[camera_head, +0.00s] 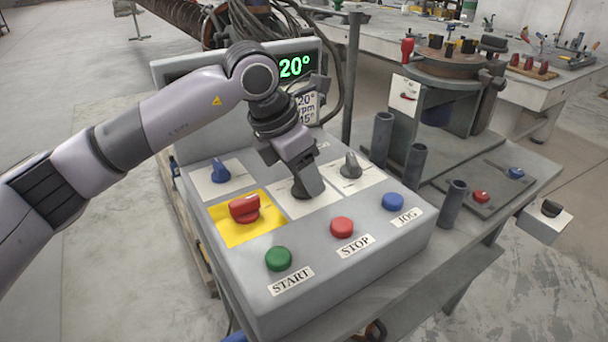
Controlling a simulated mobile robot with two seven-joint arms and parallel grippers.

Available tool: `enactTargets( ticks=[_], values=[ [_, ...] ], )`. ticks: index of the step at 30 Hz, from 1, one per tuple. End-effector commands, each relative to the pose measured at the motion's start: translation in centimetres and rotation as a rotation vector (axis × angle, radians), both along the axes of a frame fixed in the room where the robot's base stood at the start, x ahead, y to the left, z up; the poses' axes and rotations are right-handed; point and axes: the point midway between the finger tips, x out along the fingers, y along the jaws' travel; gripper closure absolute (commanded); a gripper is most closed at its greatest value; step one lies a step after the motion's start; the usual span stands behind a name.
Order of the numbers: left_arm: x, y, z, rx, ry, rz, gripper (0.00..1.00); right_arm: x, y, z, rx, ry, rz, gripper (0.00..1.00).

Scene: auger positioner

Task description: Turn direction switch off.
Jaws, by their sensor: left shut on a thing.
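The grey control box (330,285) has several rotary switches on its sloped top. My left gripper (307,192) points down at the middle white plate (322,206) and is shut on the dark switch knob (299,190) there. The gripper hides most of this knob, so I cannot tell its angle. A grey knob (350,166) stands on the white plate to its right, a blue knob (220,170) is at the back left, and a red knob (244,208) is on a yellow plate. I cannot read which is the direction switch. My right gripper is out of view.
Green START (279,259), red STOP (342,227) and blue JOG (393,201) buttons line the box's front. A display (294,66) showing 20° is behind my arm. Upright grey tubes (381,138) stand right of the box.

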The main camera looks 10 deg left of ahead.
Motion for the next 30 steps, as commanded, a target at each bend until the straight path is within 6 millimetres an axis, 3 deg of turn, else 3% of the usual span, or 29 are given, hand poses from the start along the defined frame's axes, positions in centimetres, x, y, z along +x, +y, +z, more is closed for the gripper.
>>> enactTargets(
  ticks=[20,21,23,30],
  values=[
    [0.04,0.04,0.12,0.001,-0.001,0.073,0.79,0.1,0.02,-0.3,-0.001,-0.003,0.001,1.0],
    [0.04,0.04,0.12,0.001,-0.001,0.073,0.42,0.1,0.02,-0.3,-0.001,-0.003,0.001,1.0],
    [0.04,0.04,0.11,0.001,-0.001,0.073,0.23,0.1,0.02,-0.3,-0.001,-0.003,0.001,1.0],
    [0.03,0.03,0.05,0.0,0.0,0.073,0.23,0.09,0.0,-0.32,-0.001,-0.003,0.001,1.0]
  ],
)
